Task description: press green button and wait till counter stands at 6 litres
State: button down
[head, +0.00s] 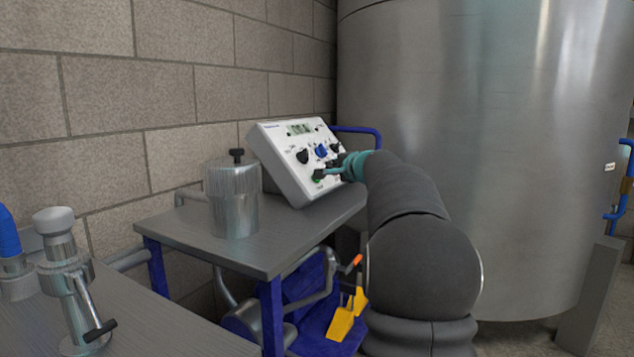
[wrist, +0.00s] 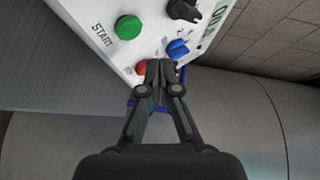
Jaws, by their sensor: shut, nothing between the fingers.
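The white control box (head: 285,180) sits tilted on the grey table, with a small counter display (head: 300,129) near its top; its digits are too small to read. In the wrist view the green button (wrist: 128,27) beside the word START is uncovered. A red button (wrist: 141,68) and a blue knob (wrist: 177,49) are near it. My gripper (wrist: 160,68) is shut and empty, its tips close to the red button and apart from the green one. Whether the tips touch the panel I cannot tell.
A metal canister (head: 232,200) with a black knob stands left of the box on the grey table (head: 190,237). A large steel tank (head: 480,130) rises behind my arm. A block wall (head: 100,95) is behind the table. A metal valve fitting (head: 72,275) stands at the front left.

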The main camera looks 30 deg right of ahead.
jog(key=shift+w+a+f+b, duration=0.45)
jog(key=shift+w+f+b, duration=0.05)
jog(key=shift+w+f, duration=0.35)
dwell(1.0)
jog(key=shift+w+a+f+b, duration=0.15)
jog(key=shift+w+f+b, duration=0.1)
jog(key=shift+b, duration=0.1)
jog(key=shift+w+a+f+b, duration=0.2)
jog(key=shift+w+f+b, duration=0.1)
jog(key=shift+f+b, duration=0.1)
dwell(0.9)
jog(key=shift+s+r, duration=0.1)
dwell(0.3)
jog(key=shift+s+d+r+p, duration=0.3)
jog(key=shift+s+d+r, duration=0.05)
jog(key=shift+s+r, duration=0.2)
jog(key=shift+r, duration=0.1)
jog(key=s+d+r, duration=0.1)
jog(key=s+d+r+p, duration=0.1)
jog(key=s+r, duration=0.1)
jog(key=shift+s+r, duration=0.1)
dwell(0.5)
